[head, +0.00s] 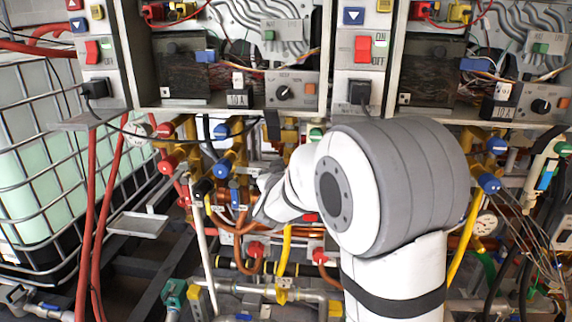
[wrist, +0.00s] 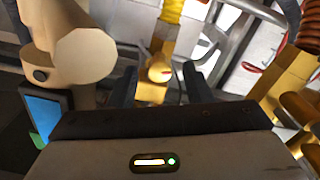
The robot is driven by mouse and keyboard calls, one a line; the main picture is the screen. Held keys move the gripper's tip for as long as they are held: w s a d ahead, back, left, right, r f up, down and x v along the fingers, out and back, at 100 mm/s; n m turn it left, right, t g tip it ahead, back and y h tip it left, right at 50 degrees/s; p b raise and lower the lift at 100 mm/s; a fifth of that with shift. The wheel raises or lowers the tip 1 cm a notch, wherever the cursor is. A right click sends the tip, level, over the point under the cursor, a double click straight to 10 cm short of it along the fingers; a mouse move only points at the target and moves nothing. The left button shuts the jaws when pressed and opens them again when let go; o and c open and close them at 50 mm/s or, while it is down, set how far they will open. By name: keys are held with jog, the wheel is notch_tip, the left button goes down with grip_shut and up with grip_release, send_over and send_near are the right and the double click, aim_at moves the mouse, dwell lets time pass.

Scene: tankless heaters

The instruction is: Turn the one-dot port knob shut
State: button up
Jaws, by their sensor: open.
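In the wrist view, the two dark fingers of my gripper (wrist: 158,84) are apart. A yellow brass fitting (wrist: 156,72) shows between them, and I cannot tell whether they touch it. A beige rounded part (wrist: 85,55) is close on the left, with a small dark round spot low on its side. I cannot tell whether it is the one-dot knob. In the head view, my arm reaches in among the pipes below the cabinets, and its end is partly hidden. Red (head: 170,163) and blue (head: 222,168) port knobs show left of it. No dot marks are readable.
Heater cabinets (head: 230,50) stand above the pipes. Yellow pipework (wrist: 290,85) is close on the right in the wrist view, and a blue part (wrist: 45,110) is at lower left. Red hoses (head: 95,210) and a caged tank (head: 35,150) are at left in the head view.

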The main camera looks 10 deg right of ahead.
jog(key=shift+c, duration=0.4)
grip_shut()
jog(key=shift+f+m+b, duration=0.1)
jog(key=shift+m+b, duration=0.2)
jog(key=shift+b, duration=0.2)
jog(key=shift+m+b, duration=3.4)
jog(key=shift+m, duration=0.1)
jog(key=shift+o, duration=0.4)
grip_release()
